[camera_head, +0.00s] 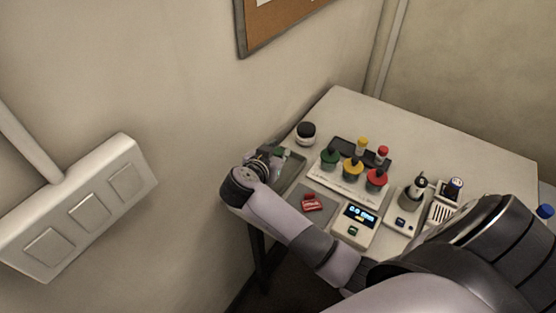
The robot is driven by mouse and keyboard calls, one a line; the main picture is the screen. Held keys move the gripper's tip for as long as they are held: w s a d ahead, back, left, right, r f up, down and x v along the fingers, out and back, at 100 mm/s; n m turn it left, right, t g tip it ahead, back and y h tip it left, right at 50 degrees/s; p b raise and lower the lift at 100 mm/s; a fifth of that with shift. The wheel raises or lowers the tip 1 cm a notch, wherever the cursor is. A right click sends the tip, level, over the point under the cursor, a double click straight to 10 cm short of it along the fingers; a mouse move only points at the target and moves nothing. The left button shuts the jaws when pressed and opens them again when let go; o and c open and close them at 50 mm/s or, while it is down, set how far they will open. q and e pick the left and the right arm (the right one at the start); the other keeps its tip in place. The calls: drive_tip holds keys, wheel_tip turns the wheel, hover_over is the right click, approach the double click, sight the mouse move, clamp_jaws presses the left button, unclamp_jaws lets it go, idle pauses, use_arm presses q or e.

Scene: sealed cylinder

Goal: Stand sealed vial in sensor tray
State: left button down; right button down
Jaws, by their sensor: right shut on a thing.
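My right arm comes in from the lower right and reaches across the table's front to its left end. My right gripper (275,157) is there, low over a shallow grey tray (294,169). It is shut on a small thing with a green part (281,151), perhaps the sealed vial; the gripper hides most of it. I cannot tell whether this thing touches the tray floor or stands upright. My left gripper is not in view.
A dark-lidded jar (306,132) stands behind the tray. A rack with green, yellow and red capped vials (352,169) is to the right. A red object (312,202), a display unit (356,222) and a holder (411,194) stand nearer. The table's back right (450,145) is clear.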

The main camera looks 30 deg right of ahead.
wheel_tip(320, 180, down, 4)
drive_tip(key=shift+r, duration=0.2)
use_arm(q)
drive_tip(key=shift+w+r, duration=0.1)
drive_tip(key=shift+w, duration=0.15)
use_arm(e)
drive_tip(key=shift+f, duration=0.1)
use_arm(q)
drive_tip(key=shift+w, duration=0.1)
use_arm(e)
drive_tip(key=c, duration=1.3)
unclamp_jaws()
drive_tip(key=shift+f, duration=0.1)
drive_tip(key=shift+c, duration=0.2)
drive_tip(key=shift+a, duration=0.1)
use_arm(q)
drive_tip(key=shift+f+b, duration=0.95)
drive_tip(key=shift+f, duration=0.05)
use_arm(e)
drive_tip(key=v, duration=1.2)
